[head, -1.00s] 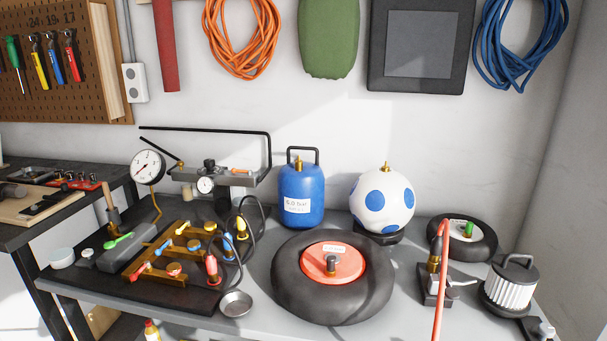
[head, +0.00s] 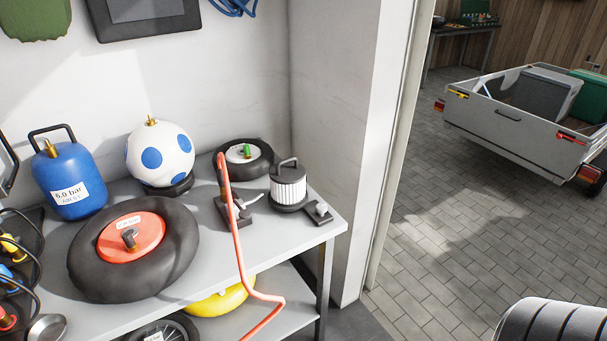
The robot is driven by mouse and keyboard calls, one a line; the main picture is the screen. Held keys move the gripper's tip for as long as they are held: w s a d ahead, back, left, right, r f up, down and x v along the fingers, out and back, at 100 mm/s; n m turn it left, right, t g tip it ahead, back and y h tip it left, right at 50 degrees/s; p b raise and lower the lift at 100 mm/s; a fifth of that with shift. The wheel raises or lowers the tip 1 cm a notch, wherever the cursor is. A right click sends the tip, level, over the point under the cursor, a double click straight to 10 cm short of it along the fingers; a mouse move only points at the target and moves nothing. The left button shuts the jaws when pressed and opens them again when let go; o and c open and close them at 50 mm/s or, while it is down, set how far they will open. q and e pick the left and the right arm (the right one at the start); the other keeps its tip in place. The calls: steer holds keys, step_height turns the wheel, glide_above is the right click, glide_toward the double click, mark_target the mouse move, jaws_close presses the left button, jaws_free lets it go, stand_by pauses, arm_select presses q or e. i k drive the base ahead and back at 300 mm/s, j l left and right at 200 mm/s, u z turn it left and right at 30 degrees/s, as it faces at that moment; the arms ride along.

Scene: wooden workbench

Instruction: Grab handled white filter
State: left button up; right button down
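The white pleated filter (head: 289,188) stands upright near the right end of the grey workbench (head: 165,308) in the head view. It has dark end caps and a dark handle arching over its top. A small dark block with a light knob (head: 319,212) sits right beside its base. Neither gripper can be made out. A white rounded shape with dark bands at the lower right corner may be part of my own arm.
A pump with a red hose (head: 238,250) stands left of the filter, the hose hanging over the front edge. A small wheel (head: 262,161) lies behind it. A large tyre with a red hub (head: 178,268), a spotted ball (head: 178,137) and a blue tank (head: 80,200) fill the left. Open floor lies right.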

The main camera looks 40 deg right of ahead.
mark_target(287, 177)
steer(key=z, duration=1.05)
